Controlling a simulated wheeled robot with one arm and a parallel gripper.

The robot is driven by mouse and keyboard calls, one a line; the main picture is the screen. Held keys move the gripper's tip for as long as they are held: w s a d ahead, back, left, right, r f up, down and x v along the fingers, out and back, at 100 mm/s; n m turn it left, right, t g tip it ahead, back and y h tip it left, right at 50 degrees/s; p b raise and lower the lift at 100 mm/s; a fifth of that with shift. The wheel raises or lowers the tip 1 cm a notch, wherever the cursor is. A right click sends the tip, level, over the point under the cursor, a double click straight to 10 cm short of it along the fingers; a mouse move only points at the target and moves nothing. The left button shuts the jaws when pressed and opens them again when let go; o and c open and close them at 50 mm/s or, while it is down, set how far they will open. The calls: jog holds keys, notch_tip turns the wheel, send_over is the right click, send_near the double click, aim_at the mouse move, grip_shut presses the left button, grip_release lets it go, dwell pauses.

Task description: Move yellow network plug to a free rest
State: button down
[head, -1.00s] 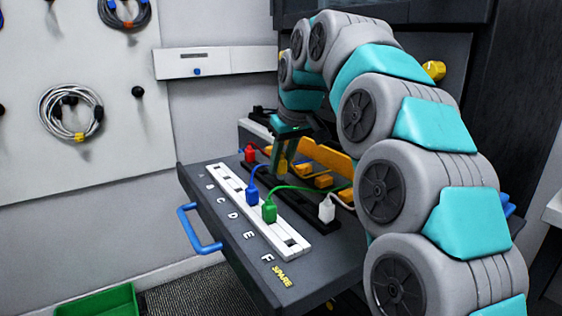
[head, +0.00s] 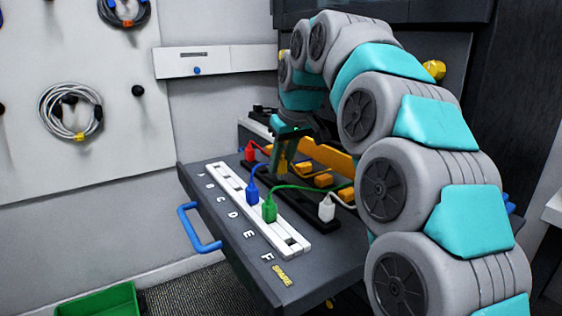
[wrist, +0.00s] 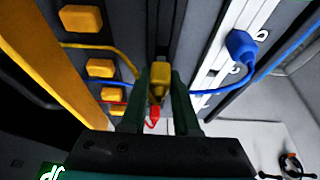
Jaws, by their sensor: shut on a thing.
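The yellow network plug (wrist: 159,76) is between the two green fingers of my gripper (wrist: 160,90) in the wrist view. In the head view the yellow plug (head: 281,166) shows below my gripper (head: 284,152), over the black rest strip (head: 268,186). I cannot tell whether the plug touches the strip. A red plug (head: 250,152) and a white plug (head: 326,209) stand at the far and near parts of this strip. A blue plug (head: 253,190) and a green plug (head: 269,209) stand in the white lettered strip (head: 228,184).
Orange cable blocks (head: 323,180) and a yellow-orange rail (head: 330,158) lie right of the black strip. Cables run across between the strips and blocks. A blue handle (head: 199,230) is on the shelf's left edge, and a green bin (head: 98,302) is on the floor.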

jog(key=shift+f+b, duration=0.4)
jog(key=shift+f, duration=0.9)
dwell(1.4)
jog(key=shift+c, duration=0.5)
grip_release()
dwell(0.3)
jog(key=shift+r, duration=0.15)
jog(key=shift+r+p, duration=1.3)
jog(key=shift+r, duration=2)
